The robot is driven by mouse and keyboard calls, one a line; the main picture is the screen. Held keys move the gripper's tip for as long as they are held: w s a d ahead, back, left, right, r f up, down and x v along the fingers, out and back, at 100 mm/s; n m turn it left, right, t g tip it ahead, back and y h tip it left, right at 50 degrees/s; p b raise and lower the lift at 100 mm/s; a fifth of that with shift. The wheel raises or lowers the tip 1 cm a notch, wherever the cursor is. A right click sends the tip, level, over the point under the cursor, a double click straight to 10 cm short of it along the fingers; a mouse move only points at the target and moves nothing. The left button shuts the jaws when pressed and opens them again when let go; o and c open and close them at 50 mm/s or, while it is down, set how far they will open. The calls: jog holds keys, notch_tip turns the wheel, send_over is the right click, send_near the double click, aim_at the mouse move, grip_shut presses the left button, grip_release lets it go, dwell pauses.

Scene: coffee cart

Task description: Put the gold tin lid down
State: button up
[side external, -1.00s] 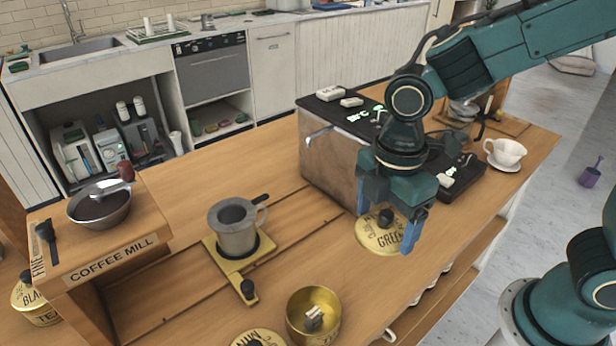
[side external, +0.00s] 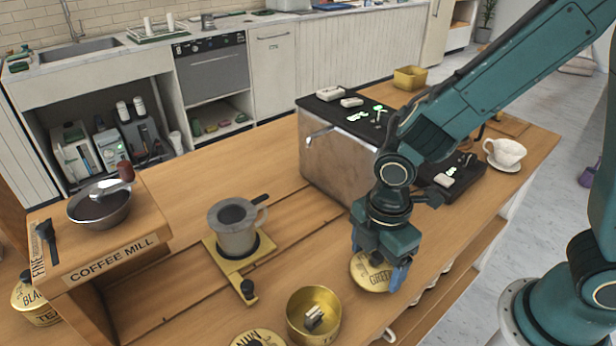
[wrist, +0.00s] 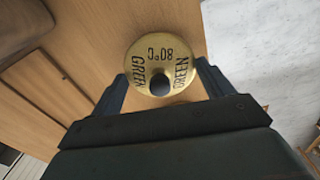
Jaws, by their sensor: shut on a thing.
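The gold tin lid (side external: 368,277) carries the word GREEN and is below my gripper (side external: 377,264) in the side view, over the front part of the wooden counter. In the wrist view the lid (wrist: 152,52) shows its round top and dark knob between the two fingers of my gripper (wrist: 160,85). The fingers are far apart, at opposite sides of the lid, and shut on it. The lid looks about level. I cannot tell whether its underside touches the counter.
An open gold tin (side external: 295,322) with pale pieces inside stands left of the lid. A second gold tin (side external: 240,341) is partly cut off. A metal jug (side external: 236,238), the coffee machine (side external: 335,165) and a white cup (side external: 505,152) stand around. Bare counter (side external: 320,245) lies left of the lid.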

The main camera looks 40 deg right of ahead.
aim_at(374, 270)
jog(key=shift+f, duration=1.45)
jog(key=shift+f, duration=0.1)
jog(key=o, duration=0.9)
jog(key=shift+r, duration=6.15)
